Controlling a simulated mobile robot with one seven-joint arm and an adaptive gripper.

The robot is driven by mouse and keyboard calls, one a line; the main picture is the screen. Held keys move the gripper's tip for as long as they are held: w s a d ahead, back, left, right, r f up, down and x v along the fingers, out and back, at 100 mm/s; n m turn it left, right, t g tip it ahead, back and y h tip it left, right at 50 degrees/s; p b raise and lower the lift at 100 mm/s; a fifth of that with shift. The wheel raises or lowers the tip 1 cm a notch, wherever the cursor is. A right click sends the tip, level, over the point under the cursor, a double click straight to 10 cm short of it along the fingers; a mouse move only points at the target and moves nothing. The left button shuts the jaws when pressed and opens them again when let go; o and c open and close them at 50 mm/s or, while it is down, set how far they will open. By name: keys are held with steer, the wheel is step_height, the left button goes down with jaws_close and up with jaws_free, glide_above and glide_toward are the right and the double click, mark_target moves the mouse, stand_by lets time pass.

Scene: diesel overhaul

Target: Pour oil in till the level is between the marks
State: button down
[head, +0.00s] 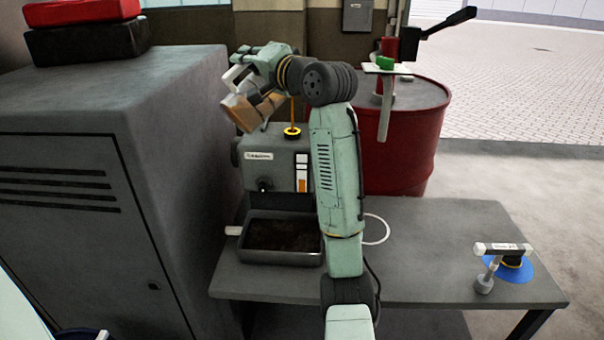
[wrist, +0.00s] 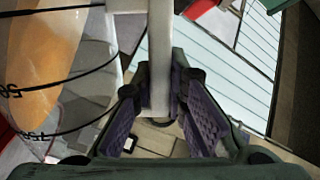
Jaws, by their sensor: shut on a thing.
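My gripper (head: 243,70) is shut on the pale handle of a clear measuring jug (head: 246,112), which also shows in the wrist view (wrist: 95,75) with black marks and orange oil inside. The jug is strongly tilted, above and left of the yellow-ringed filler opening (head: 292,133) on top of the grey engine block (head: 270,160). A thin orange stream runs down to the opening. The sight gauge (head: 302,172) on the block's front shows orange in its lower part and white above. Its level marks are too small to read. My arm stands just right of the gauge.
A dark drain tray (head: 282,257) sits on the grey bench (head: 430,240) before the block. A tall grey cabinet (head: 90,220) stands close on the left. A red drum (head: 415,130) stands behind. A tool (head: 500,250) and blue disc (head: 515,270) lie at right.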

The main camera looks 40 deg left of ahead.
steer(key=shift+r, duration=0.1)
steer(key=shift+w+d+f, duration=0.1)
steer(key=shift+w+f, duration=0.05)
steer(key=shift+f, duration=0.15)
stand_by(0.6)
steer(key=shift+w+f+m, duration=0.2)
steer(key=shift+f+m, duration=0.05)
steer(key=shift+m, duration=0.15)
steer(key=shift+w+r, duration=0.1)
steer(key=shift+r, duration=0.05)
steer(key=shift+w+d+r, duration=0.1)
steer(key=shift+m, duration=0.3)
